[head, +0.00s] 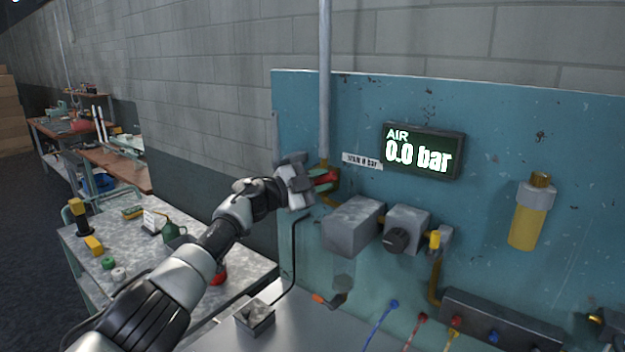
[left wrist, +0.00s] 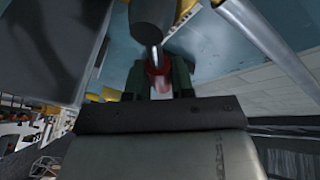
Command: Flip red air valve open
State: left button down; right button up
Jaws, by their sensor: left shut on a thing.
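The red air valve handle (head: 326,178) is on the blue panel, at the foot of a vertical grey pipe. My left gripper (head: 322,181) is at the valve, with its fingers shut on the red handle. In the left wrist view the red handle (left wrist: 158,79) shows between the two dark green fingertips (left wrist: 159,86). The fingers and wrist hide much of the valve, so its exact angle is hard to tell. The dark display (head: 424,151) on the panel reads AIR 0.0 bar. My right gripper is not in view.
A grey box (head: 353,226) and a unit with a black knob (head: 396,240) sit below the valve. The grey pipe (head: 325,85) rises above it. A yellow cylinder (head: 526,222) hangs at the right. A cluttered bench (head: 195,262) stands at the left.

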pick_arm(q)
jog(key=shift+w+a+r+n+t+h, duration=0.15)
jog(key=shift+r+n, duration=0.05)
jog(key=shift+n, duration=0.3)
jog(key=shift+w+a+r+n+t+h, duration=0.1)
jog(key=shift+a+r+n+t+h, duration=0.05)
jog(key=shift+n, duration=0.35)
jog(key=shift+w+a+r+n+t+p, duration=0.25)
jog(key=shift+n+t, duration=0.25)
jog(key=shift+n, duration=0.5)
jog(key=n, duration=0.1)
jog(key=a+n+t, duration=0.1)
jog(key=w+n, duration=0.1)
jog(key=n, duration=0.1)
jog(key=shift+a+r+t, duration=0.25)
jog(key=shift+r+t, duration=0.15)
jog(key=shift+w+a+r+n+t+b, duration=0.1)
jog(key=shift+w+a+n+t, duration=0.25)
jog(key=shift+n, duration=0.6)
jog(key=shift+a+f+n+t+b, duration=0.1)
jog(key=shift+a+n+t, duration=0.1)
jog(key=shift+n+t, duration=0.5)
jog(key=shift+w+a+r+n+t+b, duration=0.1)
jog(key=shift+w+a+n+t, duration=0.15)
jog(key=shift+n, duration=0.9)
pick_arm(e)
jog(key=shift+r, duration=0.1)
